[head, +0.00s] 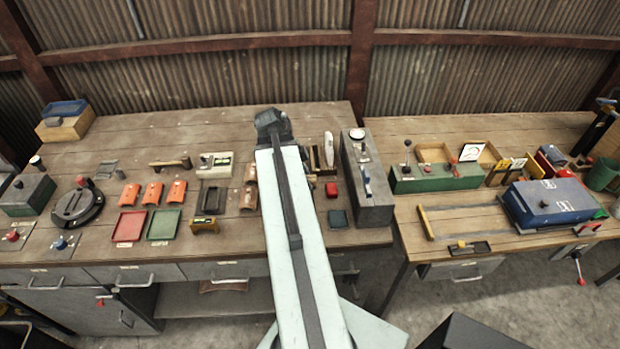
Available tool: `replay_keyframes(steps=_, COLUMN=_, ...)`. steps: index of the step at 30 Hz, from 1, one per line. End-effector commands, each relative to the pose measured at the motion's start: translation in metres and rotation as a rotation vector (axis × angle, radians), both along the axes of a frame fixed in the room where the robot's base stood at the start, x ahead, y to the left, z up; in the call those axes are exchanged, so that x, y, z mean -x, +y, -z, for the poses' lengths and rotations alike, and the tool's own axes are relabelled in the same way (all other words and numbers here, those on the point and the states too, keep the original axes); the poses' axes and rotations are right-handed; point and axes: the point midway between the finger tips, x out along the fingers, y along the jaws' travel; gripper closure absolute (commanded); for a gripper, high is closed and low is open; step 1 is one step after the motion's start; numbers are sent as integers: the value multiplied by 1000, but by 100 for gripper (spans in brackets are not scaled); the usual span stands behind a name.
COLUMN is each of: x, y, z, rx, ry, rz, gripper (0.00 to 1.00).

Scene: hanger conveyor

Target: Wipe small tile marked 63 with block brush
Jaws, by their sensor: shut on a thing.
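My gripper (272,125) is at the far end of my pale arm, over the back of the left workbench. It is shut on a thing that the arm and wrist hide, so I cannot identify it. Several small orange tiles lie in a row left of the arm: a left one (130,194), a middle one (152,193) and a right one (176,191). They have pale labels too small to read, so I cannot tell which is 63. Brown curved tiles (249,196) lie close to the arm's left side. I cannot make out a block brush.
A red tray (130,226) and a green tray (163,224) lie in front of the orange tiles. A black round device (78,206) stands left of them. A tall grey box (365,185) stands right of the arm. Bare bench top (180,125) lies at the back left.

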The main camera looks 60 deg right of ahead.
Motion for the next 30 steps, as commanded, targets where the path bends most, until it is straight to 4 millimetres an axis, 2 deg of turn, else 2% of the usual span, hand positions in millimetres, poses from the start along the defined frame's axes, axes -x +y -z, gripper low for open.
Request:
replay_keyframes(steps=11, x=-12, y=10, z=3, rx=0, ry=0, rz=-28, gripper=100)
replay_keyframes(steps=30, x=-12, y=10, z=58, rx=0, ry=0, rz=-28, gripper=100)
